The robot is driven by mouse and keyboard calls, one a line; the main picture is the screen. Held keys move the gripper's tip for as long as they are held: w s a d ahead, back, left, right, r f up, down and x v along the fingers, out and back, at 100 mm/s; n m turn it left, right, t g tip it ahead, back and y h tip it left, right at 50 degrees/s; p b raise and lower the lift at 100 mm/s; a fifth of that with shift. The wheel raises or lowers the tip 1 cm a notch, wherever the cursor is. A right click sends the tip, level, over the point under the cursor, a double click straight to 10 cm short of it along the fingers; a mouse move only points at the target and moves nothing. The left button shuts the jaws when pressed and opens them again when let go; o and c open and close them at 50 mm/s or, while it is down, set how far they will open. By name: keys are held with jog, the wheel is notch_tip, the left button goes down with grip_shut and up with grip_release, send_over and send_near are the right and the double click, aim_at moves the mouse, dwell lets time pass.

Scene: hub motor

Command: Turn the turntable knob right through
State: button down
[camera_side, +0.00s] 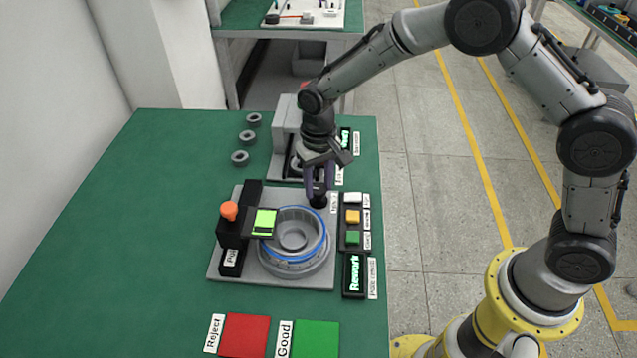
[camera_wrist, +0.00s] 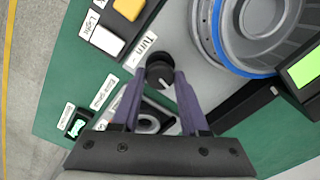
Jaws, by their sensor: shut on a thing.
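The turntable knob (camera_wrist: 160,72) is a small black round knob with a white pointer line, at the corner of the grey fixture plate beside a label reading "Turn" (camera_wrist: 139,50). My gripper (camera_wrist: 160,80) has its two purple fingers on either side of the knob, shut on it. In the side view my gripper (camera_side: 319,192) points down onto the knob (camera_side: 318,202), which its fingers partly hide. The round grey turntable (camera_side: 292,268) with a blue ring (camera_side: 318,252) sits on the plate, just in front of the knob.
A panel of white, orange and green buttons (camera_side: 353,217) and a "Rework" display (camera_side: 354,275) stand right of the turntable. An orange knob (camera_side: 229,210) and a lit green screen (camera_side: 264,222) stand left. Red (camera_side: 245,335) and green (camera_side: 316,339) pads lie in front.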

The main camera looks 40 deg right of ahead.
aim_at(318, 189)
jog(key=shift+r, duration=0.1)
jog(key=shift+c, duration=2.1)
grip_release()
notch_tip(318, 189, up, 14)
